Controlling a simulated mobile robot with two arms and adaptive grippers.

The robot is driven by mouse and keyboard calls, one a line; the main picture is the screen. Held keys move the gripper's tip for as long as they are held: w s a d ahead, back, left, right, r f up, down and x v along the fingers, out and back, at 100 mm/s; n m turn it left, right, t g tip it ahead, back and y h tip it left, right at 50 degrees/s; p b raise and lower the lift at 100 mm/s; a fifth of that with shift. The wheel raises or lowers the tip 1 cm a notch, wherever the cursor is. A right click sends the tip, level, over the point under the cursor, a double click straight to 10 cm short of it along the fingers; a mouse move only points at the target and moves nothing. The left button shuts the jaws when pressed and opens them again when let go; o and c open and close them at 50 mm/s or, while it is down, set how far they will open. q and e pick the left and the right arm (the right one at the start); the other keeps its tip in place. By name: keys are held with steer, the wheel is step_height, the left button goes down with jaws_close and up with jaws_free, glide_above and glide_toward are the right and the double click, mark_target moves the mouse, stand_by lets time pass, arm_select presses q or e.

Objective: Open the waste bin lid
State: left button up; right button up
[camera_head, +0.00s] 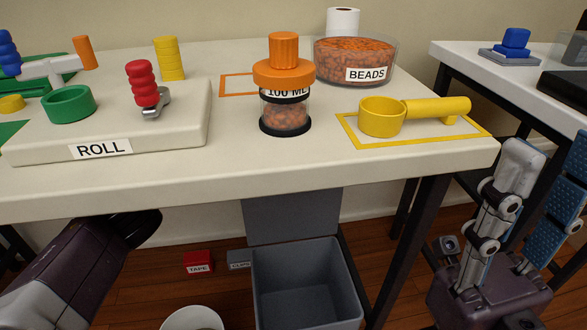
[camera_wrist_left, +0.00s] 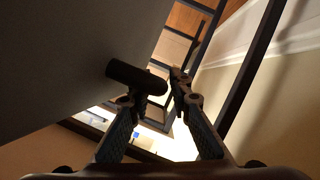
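The grey waste bin (camera_head: 305,290) stands on the floor under the table, its top open. Its grey lid (camera_head: 290,215) stands upright behind the opening, its upper part hidden by the tabletop. My left arm reaches under the table at the left; its gripper is hidden there in the head view. In the left wrist view, my left gripper (camera_wrist_left: 152,88) has its fingers apart. A dark bar (camera_wrist_left: 135,77) by a grey panel crosses the left fingertip; I cannot tell whether they touch. My right gripper (camera_head: 550,160) is open and empty at the right.
The white table (camera_head: 240,180) overhangs the bin. It holds a bead jar (camera_head: 285,115), a beads bowl (camera_head: 370,75), a yellow scoop (camera_head: 383,115) and a ROLL board (camera_head: 185,130). A white round container (camera_head: 192,318) and a red TAPE box (camera_head: 198,262) are on the floor.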

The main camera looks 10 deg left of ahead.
arm_select(q)
steer(key=v, duration=0.7)
